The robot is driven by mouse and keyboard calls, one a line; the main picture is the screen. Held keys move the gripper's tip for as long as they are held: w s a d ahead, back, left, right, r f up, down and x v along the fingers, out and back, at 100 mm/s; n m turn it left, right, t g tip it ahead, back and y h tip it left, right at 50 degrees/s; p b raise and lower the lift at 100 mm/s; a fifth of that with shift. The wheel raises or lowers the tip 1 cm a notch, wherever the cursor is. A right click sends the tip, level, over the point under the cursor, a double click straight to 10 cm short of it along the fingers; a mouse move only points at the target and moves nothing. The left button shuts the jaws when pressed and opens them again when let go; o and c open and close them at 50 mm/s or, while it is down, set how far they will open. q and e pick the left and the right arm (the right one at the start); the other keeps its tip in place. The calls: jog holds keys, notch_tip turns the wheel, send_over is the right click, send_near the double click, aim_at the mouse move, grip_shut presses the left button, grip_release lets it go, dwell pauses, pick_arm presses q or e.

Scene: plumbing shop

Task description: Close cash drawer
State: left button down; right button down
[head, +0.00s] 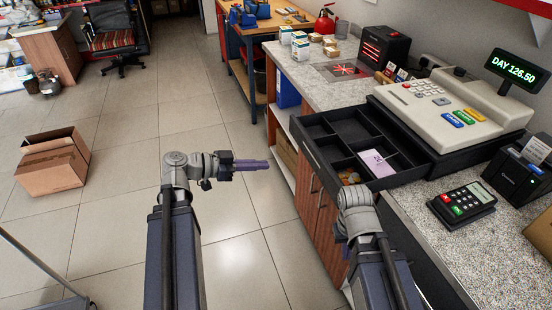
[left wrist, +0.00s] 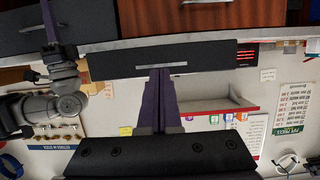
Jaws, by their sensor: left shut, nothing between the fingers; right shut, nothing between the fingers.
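The cash drawer (head: 309,152) stands pulled out of the beige cash register (head: 448,100), its black compartments overhanging the counter front. A purple note (head: 376,163) and some coins (head: 349,176) lie in it. My left gripper (head: 268,165) is shut and empty, left of the drawer front with a gap between. In the left wrist view its fingers (left wrist: 160,72) point at the dark drawer front (left wrist: 115,62) with its silver strip. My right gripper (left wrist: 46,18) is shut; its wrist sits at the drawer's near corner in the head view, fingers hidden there. Contact is unclear.
A card terminal (head: 462,202) and a black printer (head: 520,172) stand on the speckled counter right of the drawer. Wooden cabinet doors (head: 318,205) lie below. An open cardboard box (head: 52,162) sits on the floor at left. The floor between is clear.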

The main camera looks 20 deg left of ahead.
pick_arm(q)
jog(key=w+d, duration=0.8)
jog(key=d, duration=0.3)
jog(key=w+d, duration=0.8)
jog(key=d, duration=0.3)
jog(key=w+d, duration=0.8)
jog(key=d, duration=0.3)
jog(key=shift+w+d, duration=0.3)
jog(key=shift+d, duration=0.1)
jog(key=s+a, duration=0.4)
jog(key=a, duration=0.1)
jog(key=shift+w, duration=0.1)
